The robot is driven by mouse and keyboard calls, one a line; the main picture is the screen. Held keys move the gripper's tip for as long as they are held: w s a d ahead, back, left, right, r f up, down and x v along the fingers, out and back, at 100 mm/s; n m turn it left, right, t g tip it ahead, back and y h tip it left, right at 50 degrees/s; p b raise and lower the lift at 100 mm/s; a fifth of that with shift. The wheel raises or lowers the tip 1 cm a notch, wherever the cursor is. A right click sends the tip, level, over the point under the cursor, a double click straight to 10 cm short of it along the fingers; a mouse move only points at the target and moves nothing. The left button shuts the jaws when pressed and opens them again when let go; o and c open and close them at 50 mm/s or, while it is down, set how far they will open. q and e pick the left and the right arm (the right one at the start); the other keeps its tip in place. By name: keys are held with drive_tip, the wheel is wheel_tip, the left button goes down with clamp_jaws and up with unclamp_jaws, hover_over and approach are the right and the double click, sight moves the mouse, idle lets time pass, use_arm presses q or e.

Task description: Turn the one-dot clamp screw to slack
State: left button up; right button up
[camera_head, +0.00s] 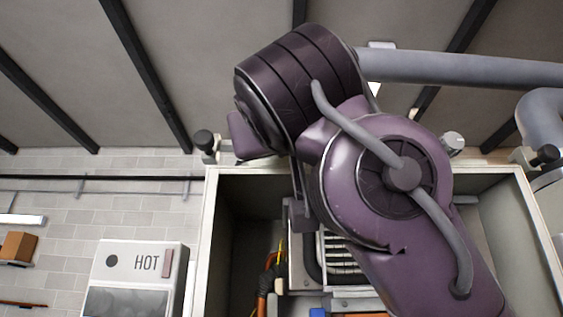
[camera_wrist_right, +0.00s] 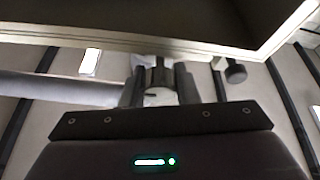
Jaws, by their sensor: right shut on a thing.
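My right gripper (camera_wrist_right: 158,88) shows in the right wrist view, its two dark fingers shut on a small pale, rounded thing (camera_wrist_right: 158,98). This looks like a clamp screw's knob, close to the cabinet's edge. I cannot see any dot mark on it. In the head view my purple right arm hides the gripper and what it holds. A pale grey knob (camera_head: 453,143) shows just right of my arm, above the cabinet's top edge; its marks are too small to read. My left gripper is in neither view.
The open heater cabinet (camera_head: 365,172) holds pipes, cables and a finned part, largely covered by my arm. Black knobs stand at its upper left (camera_head: 205,141) and upper right (camera_head: 545,156). A thick grey pipe (camera_head: 460,69) crosses above. A "HOT" unit (camera_head: 140,262) is at left.

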drive_tip(key=shift+n+y, duration=0.6)
drive_tip(key=shift+n, duration=0.3)
drive_tip(key=shift+r, duration=0.1)
drive_tip(key=o, duration=1)
drive_tip(key=shift+s, duration=0.15)
drive_tip(key=b+v, duration=0.4)
drive_tip(key=v, duration=0.3)
drive_tip(key=shift+s, duration=0.25)
